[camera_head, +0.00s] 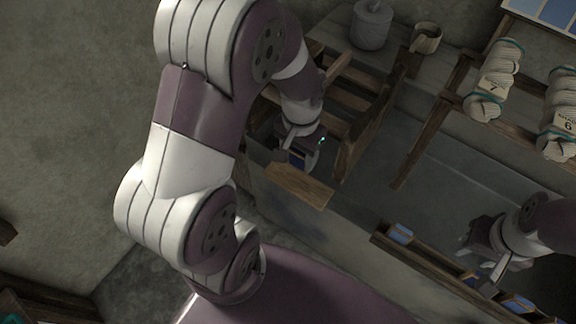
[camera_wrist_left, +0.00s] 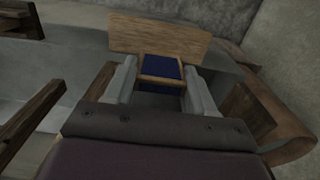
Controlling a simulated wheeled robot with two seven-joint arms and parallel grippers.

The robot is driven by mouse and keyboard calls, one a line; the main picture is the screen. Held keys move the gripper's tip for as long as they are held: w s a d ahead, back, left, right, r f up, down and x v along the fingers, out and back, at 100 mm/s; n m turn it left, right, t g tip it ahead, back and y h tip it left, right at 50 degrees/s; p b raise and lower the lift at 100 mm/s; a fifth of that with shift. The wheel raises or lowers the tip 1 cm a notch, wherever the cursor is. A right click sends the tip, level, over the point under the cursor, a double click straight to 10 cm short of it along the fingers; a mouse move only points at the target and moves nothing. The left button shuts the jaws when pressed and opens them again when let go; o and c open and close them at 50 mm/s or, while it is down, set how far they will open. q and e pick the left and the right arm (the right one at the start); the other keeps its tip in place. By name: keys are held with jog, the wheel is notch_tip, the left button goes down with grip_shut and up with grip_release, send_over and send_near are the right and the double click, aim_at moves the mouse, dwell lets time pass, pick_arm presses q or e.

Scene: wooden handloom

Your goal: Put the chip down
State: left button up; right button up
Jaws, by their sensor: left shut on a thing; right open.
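The chip (camera_wrist_left: 161,68) is dark blue with a light wooden edge. It sits between the two grey fingers of my left gripper (camera_wrist_left: 160,85) in the left wrist view. In the head view my left gripper (camera_head: 300,150) holds the chip (camera_head: 297,159) just behind a light wooden board (camera_head: 300,186). The board (camera_wrist_left: 160,40) also shows just beyond the chip in the wrist view; whether they touch is unclear. My right gripper (camera_head: 478,258) is open at the right, by a long wooden rack (camera_head: 437,268).
Wooden loom bars (camera_head: 362,130) stand close beside my left gripper. A grey lidded jar (camera_head: 371,25) and a brown cup (camera_head: 425,39) stand at the back. Numbered yarn skeins (camera_head: 495,80) hang at the right.

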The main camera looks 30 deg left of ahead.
pick_arm(q)
notch_tip(320, 180, down, 6)
jog(key=shift+f+b, duration=0.1)
jog(key=shift+b, duration=0.65)
jog(key=shift+f, duration=0.1)
jog(key=o, duration=1)
notch_tip(320, 180, up, 12)
jog(key=p, duration=0.3)
jog(key=t, duration=0.1)
send_near(299, 169)
jog(key=shift+s+d+f+n, duration=0.1)
jog(key=shift+s+d+n, duration=0.3)
jog(key=shift+s+d, duration=0.7)
